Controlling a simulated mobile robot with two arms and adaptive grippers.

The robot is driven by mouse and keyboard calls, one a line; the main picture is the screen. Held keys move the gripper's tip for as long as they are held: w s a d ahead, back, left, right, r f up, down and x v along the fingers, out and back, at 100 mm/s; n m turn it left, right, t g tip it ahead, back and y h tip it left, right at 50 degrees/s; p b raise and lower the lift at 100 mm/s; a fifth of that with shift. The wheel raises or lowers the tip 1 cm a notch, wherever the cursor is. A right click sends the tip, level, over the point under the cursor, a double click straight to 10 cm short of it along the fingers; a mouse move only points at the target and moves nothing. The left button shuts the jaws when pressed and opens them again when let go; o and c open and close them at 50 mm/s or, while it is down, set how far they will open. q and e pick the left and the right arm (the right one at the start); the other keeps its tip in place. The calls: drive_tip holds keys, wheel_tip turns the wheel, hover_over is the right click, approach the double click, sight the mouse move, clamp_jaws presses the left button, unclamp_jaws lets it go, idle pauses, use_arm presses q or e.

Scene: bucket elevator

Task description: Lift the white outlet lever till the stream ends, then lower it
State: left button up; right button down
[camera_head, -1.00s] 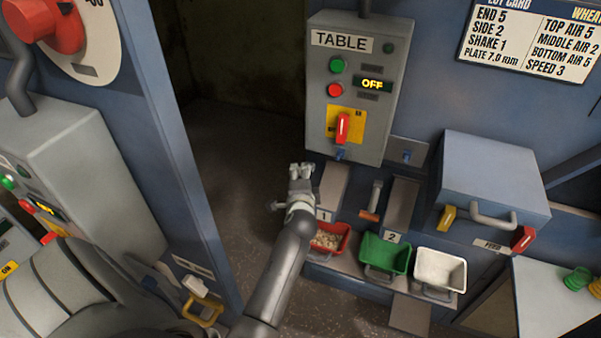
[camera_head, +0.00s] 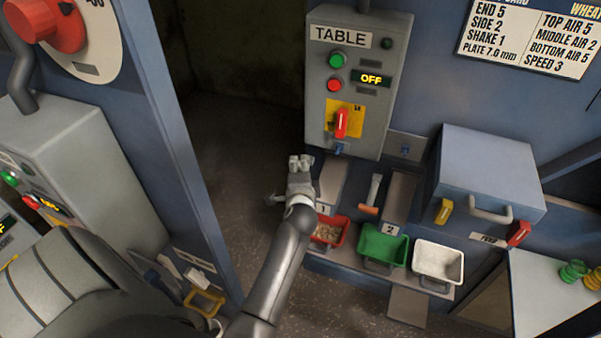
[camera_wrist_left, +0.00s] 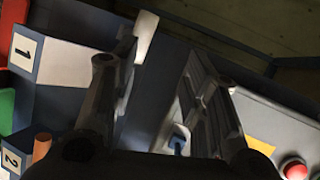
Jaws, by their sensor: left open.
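My left gripper (camera_head: 300,163) is open beside outlet chute 1 (camera_head: 333,183), below the TABLE control box. In the left wrist view its two fingers (camera_wrist_left: 162,62) are spread apart. The white lever (camera_wrist_left: 145,37) shows near the tip of the left finger in that view; I cannot tell whether they touch. In the head view I cannot make the lever out behind the gripper. The red tray (camera_head: 328,230) under outlet 1 holds grain. No falling stream can be made out. My right gripper is not in view.
An orange-handled lever (camera_head: 370,193) hangs between the chutes; its handle also shows in the wrist view (camera_wrist_left: 41,147). A green tray (camera_head: 383,244) and a white tray (camera_head: 438,262) stand right of the red one. The control box (camera_head: 358,80) reads OFF. A blue post (camera_head: 172,150) stands left.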

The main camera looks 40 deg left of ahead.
use_arm(q)
wheel_tip(320, 180, up, 9)
idle(0.3)
idle(0.4)
